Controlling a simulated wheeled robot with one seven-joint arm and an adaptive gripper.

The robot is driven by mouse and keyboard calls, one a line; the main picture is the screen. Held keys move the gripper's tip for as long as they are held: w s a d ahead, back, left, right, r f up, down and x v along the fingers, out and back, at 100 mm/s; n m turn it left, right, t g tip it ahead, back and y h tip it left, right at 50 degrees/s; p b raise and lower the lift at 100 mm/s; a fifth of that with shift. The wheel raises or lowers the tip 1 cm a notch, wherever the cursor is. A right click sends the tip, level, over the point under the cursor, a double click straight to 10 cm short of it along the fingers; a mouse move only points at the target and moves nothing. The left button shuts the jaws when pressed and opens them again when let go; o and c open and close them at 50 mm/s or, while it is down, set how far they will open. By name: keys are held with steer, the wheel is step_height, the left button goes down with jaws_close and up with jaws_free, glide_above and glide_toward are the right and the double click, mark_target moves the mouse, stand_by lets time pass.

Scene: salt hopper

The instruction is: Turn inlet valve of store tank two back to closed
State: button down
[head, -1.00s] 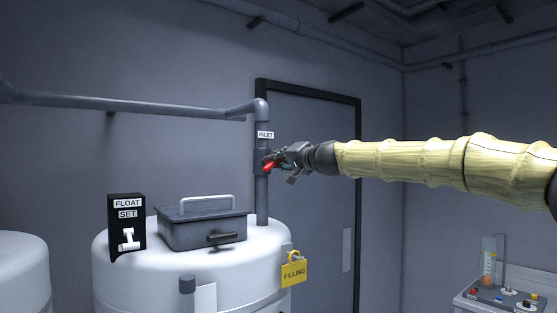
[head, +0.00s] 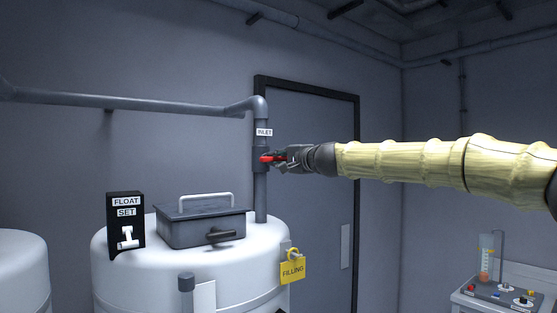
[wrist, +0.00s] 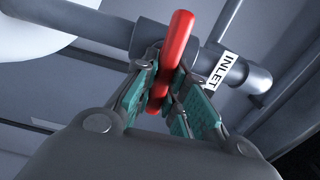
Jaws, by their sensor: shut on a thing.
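The inlet valve has a red lever handle (head: 269,158) on the grey vertical pipe (head: 261,190), just below the white INLET label (head: 264,132). In the head view the lever lies about level, across the pipe, and points right toward my gripper (head: 279,158). In the wrist view the red lever (wrist: 174,60) stands between the teal-padded fingers of my gripper (wrist: 172,92), which are shut on it. The label (wrist: 221,70) shows beside the lever there. The pipe enters the top of the white store tank (head: 180,268). Part of the lever is hidden by the fingers.
A grey lidded hatch (head: 200,229) and a black FLOAT SET box (head: 126,222) stand on the tank. A yellow FILLING tag (head: 292,273) hangs at its right side. A dark-framed door (head: 310,190) is behind the pipe. A bench with a cylinder (head: 487,257) stands far right.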

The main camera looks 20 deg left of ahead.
steer(key=shift+f, duration=0.1)
steer(key=c, duration=1.4)
jaws_free()
steer(key=shift+c, duration=0.2)
steer(key=v, duration=1.2)
steer(key=shift+d, duration=0.1)
